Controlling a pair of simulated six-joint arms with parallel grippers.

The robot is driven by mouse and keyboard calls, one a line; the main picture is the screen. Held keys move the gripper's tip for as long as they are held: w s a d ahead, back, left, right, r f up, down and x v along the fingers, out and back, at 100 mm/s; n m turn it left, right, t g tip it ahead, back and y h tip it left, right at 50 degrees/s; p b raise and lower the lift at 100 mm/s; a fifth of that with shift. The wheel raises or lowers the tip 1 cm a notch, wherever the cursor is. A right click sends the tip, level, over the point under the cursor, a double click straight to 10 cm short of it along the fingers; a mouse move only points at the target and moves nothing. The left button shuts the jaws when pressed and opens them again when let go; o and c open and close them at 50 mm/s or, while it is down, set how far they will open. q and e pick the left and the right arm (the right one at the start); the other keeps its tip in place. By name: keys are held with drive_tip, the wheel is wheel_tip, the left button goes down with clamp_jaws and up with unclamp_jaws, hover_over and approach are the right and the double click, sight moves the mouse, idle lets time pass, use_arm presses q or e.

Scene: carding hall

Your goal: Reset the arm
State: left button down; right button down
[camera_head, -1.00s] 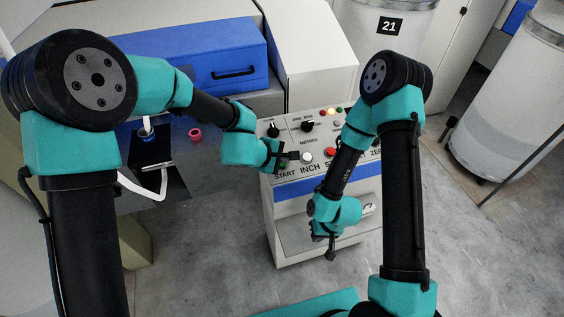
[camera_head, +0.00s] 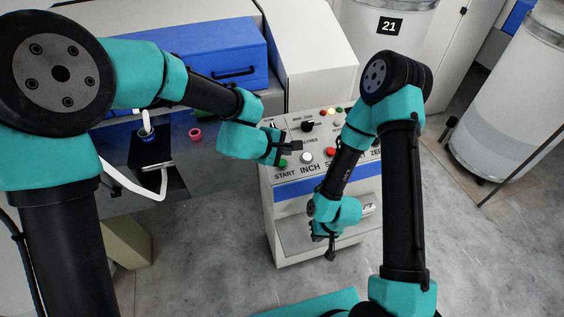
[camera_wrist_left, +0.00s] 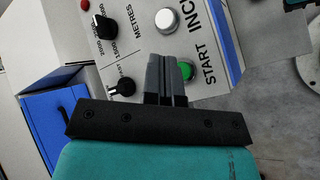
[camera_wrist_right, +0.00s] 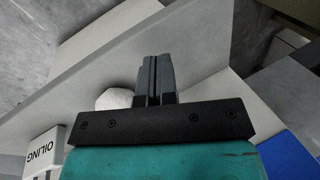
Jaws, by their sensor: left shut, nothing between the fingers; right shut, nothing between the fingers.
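My left gripper (camera_head: 292,147) is shut and empty. In the head view it is over the left part of the control panel (camera_head: 298,177), near the green START button (camera_head: 281,163). In the left wrist view its closed fingers (camera_wrist_left: 166,78) partly cover the green START button (camera_wrist_left: 186,69), with the white INCH button (camera_wrist_left: 167,20) farther up. I cannot tell whether the fingers touch the panel. My right gripper (camera_head: 331,252) is shut and empty, pointing down in front of the cabinet, below the panel. The right wrist view shows its closed fingers (camera_wrist_right: 154,78) against pale surfaces.
The panel carries dark knobs (camera_head: 307,126), a red button (camera_head: 331,152) and small lamps (camera_head: 331,111). White drums (camera_head: 510,100) stand at right. Grey floor (camera_head: 470,250) is open at lower right.

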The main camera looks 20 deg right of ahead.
idle(0.7)
use_arm(q)
drive_tip(key=s+a+f+m+g+y, duration=0.1)
drive_tip(key=a+f+y, duration=0.2)
drive_tip(key=a+f, duration=0.7)
drive_tip(key=s+a+f+m+y, duration=0.2)
drive_tip(key=a+f, duration=0.6)
drive_tip(key=a, duration=0.5)
drive_tip(key=s+a+f+m+g, duration=0.1)
drive_tip(key=s+a+f+m, duration=0.3)
drive_tip(key=s+a+f, duration=0.7)
drive_tip(key=s+a, duration=0.1)
drive_tip(key=a, duration=0.2)
drive_tip(key=shift+s+m+g, duration=0.15)
drive_tip(key=shift+m+g, duration=0.15)
drive_tip(key=shift+g, duration=0.1)
